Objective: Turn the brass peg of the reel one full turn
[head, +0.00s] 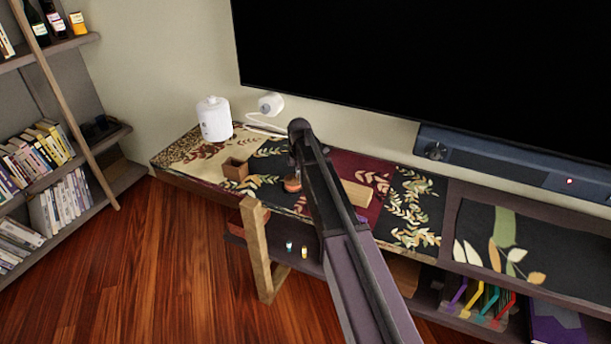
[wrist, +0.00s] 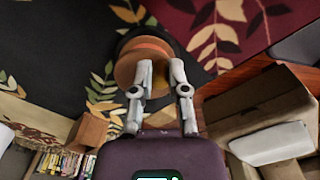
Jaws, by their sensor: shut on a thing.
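The reel (head: 292,184) is a small, round, orange-brown piece on the patterned cabinet top. It shows larger in the wrist view (wrist: 143,50), with a paler brown disc and an orange band. My gripper (wrist: 160,68) reaches over the near edge of the reel, its two fingertips close together at the disc. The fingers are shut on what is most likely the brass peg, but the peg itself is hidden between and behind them. In the head view my arm covers most of the gripper.
A small brown open box (head: 235,170) stands left of the reel, and a pale wooden block (head: 356,193) lies to its right. A white canister (head: 214,119) and a white camera-like device (head: 270,104) stand at the back. A large dark screen (head: 430,70) hangs behind.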

